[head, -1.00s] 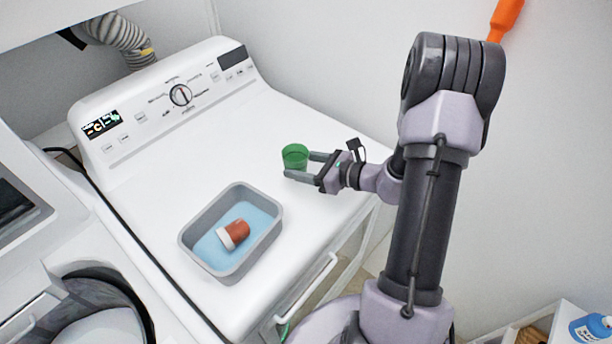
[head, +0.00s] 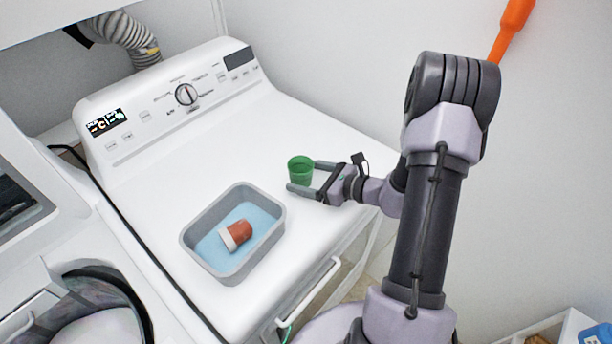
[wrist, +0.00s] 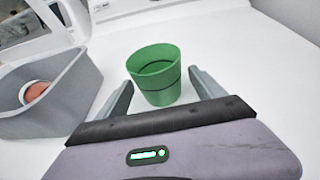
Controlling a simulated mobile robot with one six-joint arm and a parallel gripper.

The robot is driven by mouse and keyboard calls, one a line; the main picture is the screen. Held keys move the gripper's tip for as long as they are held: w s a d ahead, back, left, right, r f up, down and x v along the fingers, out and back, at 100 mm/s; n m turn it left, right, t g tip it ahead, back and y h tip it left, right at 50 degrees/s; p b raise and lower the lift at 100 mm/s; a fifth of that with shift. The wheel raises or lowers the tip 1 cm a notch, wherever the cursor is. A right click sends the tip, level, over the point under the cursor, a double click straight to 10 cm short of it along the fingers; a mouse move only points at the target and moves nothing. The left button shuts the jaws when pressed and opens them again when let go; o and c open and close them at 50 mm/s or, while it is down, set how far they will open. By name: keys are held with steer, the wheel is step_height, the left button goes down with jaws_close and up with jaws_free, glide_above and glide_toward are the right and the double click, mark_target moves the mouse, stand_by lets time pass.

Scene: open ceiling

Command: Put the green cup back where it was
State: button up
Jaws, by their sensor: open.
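The green cup (head: 300,169) stands upright on the white top of the machine, right of the grey tub. In the wrist view the green cup (wrist: 156,74) is just ahead of and partly between the fingertips, with white surface showing on both sides of it. My gripper (head: 307,178) is open and low over the machine top, pointing left at the cup. In the wrist view my gripper (wrist: 160,88) has a finger on each side of the cup, holding nothing.
A grey tub (head: 192,256) with a blue bottom holds a red-brown container with a white end (head: 236,235). The tub (wrist: 80,100) is left of my gripper in the wrist view. The control panel (head: 186,94) rises behind. The machine top between is clear.

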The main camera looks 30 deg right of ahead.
steer(key=shift+s+d+r, duration=0.2)
steer(key=shift+s+r, duration=0.05)
steer(key=shift+r, duration=0.05)
steer(key=p+v, duration=0.2)
steer(key=v, duration=0.9)
steer(key=s+a+r+n+g, duration=0.2)
steer(key=a+r+n+g, duration=0.15)
steer(key=a+n, duration=0.3)
steer(key=s+a+r+n+g+h, duration=0.1)
steer(key=s+a+r+n+g, duration=0.2)
steer(key=a+r+n, duration=0.35)
steer(key=s+a+r+n+g, duration=0.25)
steer(key=a+n, duration=0.25)
steer(key=a, duration=0.4)
steer(key=s+a+r+n+t+h, duration=0.1)
steer(key=s+r+n+t+h, duration=0.1)
steer(key=s+r+n+h, duration=0.35)
steer(key=f+n+b, duration=0.1)
steer(key=f+b, duration=0.1)
steer(key=b, duration=0.1)
steer(key=f+n+y+b, duration=0.1)
steer(key=f+b, duration=0.2)
steer(key=shift+s+a+f+b, duration=0.2)
steer(key=shift+f+b, duration=0.05)
steer(key=shift+b, duration=0.1)
